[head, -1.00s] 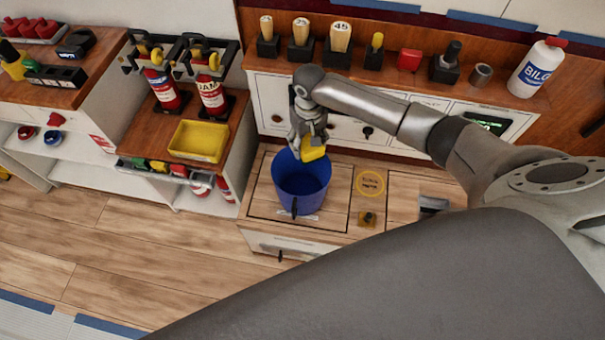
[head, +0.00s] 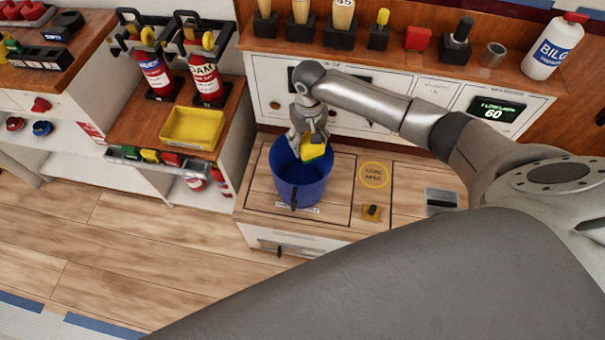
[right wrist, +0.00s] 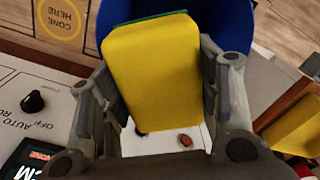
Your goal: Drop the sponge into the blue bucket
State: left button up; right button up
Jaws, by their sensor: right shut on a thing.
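The yellow sponge with a green layer (head: 312,150) is held over the blue bucket (head: 300,190) at the back right part of its opening. My right gripper (head: 308,132) is shut on the sponge from above. In the right wrist view the sponge (right wrist: 153,68) sits between both fingers, with the blue bucket (right wrist: 112,14) behind it. The bucket stands upright on the wooden counter (head: 330,215). The head view does not clearly show whether the sponge touches the bucket's rim. My left gripper is not in view.
A yellow tray (head: 194,128) and two red extinguishers (head: 206,80) are on the left cabinet. A control panel (head: 440,92) stands behind the bucket. A small knob (head: 372,211) and a round yellow marking (head: 374,174) lie to its right.

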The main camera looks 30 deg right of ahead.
jog(key=o, duration=1)
notch_tip(320, 180, up, 12)
jog(key=shift+r, duration=0.1)
